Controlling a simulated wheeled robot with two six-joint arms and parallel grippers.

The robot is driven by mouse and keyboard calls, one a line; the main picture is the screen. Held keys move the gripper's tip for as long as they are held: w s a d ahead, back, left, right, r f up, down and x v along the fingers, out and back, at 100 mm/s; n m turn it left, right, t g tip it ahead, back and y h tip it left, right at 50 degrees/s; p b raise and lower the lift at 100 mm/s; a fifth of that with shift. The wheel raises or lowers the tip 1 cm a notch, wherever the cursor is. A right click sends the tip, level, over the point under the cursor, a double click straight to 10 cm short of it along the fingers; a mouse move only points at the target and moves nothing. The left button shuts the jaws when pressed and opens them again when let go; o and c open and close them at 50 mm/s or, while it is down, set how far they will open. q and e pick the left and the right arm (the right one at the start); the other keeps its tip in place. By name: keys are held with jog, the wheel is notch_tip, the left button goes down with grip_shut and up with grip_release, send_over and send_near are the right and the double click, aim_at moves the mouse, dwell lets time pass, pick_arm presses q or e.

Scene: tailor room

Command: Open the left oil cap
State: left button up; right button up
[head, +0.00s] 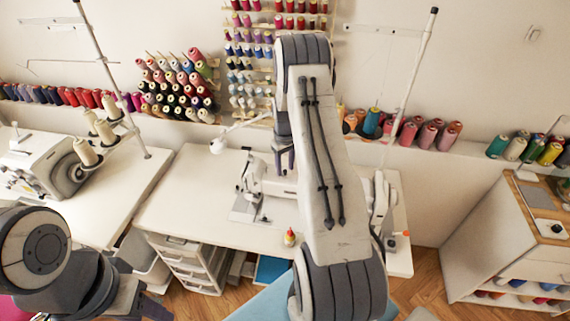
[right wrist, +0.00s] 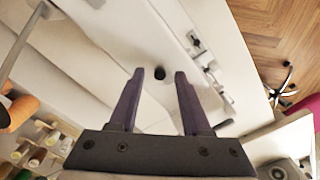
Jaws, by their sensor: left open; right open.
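A white sewing machine (head: 278,184) stands on the middle table, partly hidden behind my right arm. In the right wrist view a small round dark cap (right wrist: 159,73) sits on a white surface of the machine. My right gripper (right wrist: 159,74) is open, with the cap framed between its two purple fingertips; I cannot tell how far below them it is. In the head view the right gripper (head: 285,158) hangs over the machine, mostly hidden by its arm. My left gripper (head: 143,302) is low at the left, empty and apart from the table.
A small yellow bottle with a red top (head: 290,238) stands on the table's front edge. A white overlock machine (head: 38,165) is on the left table (head: 110,205). Thread stands rise at left and right. Spools line the wall. A cabinet (head: 490,235) stands at right.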

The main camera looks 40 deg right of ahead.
grip_shut()
jog(key=shift+n, duration=0.3)
jog(key=n+b, duration=0.2)
jog(key=n, duration=0.1)
jog(key=shift+f, duration=0.15)
jog(key=n+b, duration=0.2)
jog(key=n, duration=0.1)
jog(key=shift+n, duration=0.4)
jog(key=n+b, duration=0.1)
jog(key=n, duration=0.3)
jog(key=shift+w, duration=0.1)
jog(key=shift+n+b, duration=0.55)
jog(key=shift+n, duration=1.65)
jog(key=shift+r, duration=0.2)
